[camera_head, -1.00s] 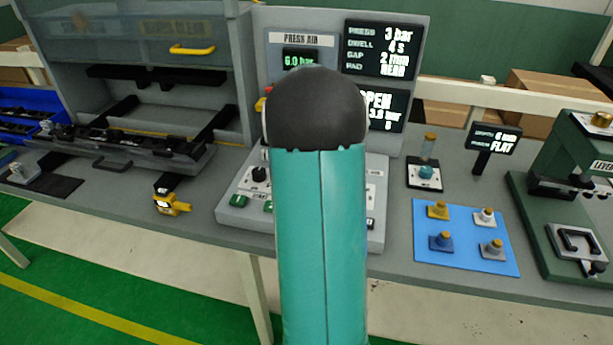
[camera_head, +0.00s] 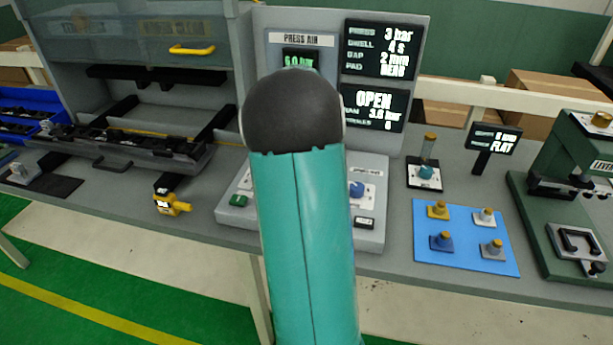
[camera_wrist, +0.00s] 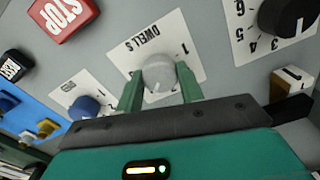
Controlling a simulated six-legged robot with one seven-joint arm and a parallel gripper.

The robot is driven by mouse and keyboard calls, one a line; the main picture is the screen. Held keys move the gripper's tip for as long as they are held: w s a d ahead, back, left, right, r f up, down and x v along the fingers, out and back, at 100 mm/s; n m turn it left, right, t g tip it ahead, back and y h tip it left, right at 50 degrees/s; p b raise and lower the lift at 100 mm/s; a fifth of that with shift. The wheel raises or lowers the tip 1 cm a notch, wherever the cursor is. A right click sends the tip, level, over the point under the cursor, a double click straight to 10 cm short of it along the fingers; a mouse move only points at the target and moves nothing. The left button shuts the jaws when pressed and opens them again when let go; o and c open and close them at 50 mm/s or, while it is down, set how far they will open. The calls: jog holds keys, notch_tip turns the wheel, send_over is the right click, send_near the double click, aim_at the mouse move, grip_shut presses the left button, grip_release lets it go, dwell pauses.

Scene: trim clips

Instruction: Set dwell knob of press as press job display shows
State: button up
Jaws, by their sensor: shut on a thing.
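The dwell knob (camera_wrist: 158,72) is a round grey knob on a white plate marked DWELL S (camera_wrist: 140,42), seen upside down in the wrist view. My gripper (camera_wrist: 160,86) has its two green fingers closed on either side of the knob. A 1 shows on the plate; the other marks are hidden, and I cannot tell where the knob points. The press job display (camera_head: 381,50) in the head view reads 3 bar, dwell 4 s, gap 2 mm, pad REAR. In the head view my own arm hides the gripper and the dwell knob.
Around the knob are a red STOP button (camera_wrist: 64,14), a blue knob (camera_wrist: 84,107), a black numbered dial (camera_wrist: 290,14) and a black button (camera_wrist: 12,66). The status display (camera_head: 373,108) reads OPEN. A blue mat (camera_head: 465,262) with several pegged blocks lies to the right.

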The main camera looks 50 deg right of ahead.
dwell(0.3)
jog(key=o, duration=1)
notch_tip(320, 180, up, 14)
jog(key=shift+f, duration=0.1)
